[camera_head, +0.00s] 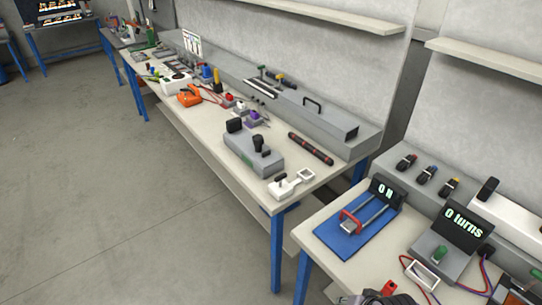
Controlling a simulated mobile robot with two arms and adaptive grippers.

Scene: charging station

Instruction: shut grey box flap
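A grey box (253,152) with black knobs on top stands near the right end of the long workbench. Behind it, a long grey housing (285,105) runs along the wall; it has a black handle (312,102) on top and a dark rectangular patch (352,132) near its right end. I cannot tell which of these carries the flap, or whether a flap is open.
A dark red-banded rod (311,148) and a white fixture (290,184) lie near the bench end. A gap separates this bench from the right bench, which holds a blue board (340,242) and a "0 turns" display (466,223). The floor (120,200) at left is clear.

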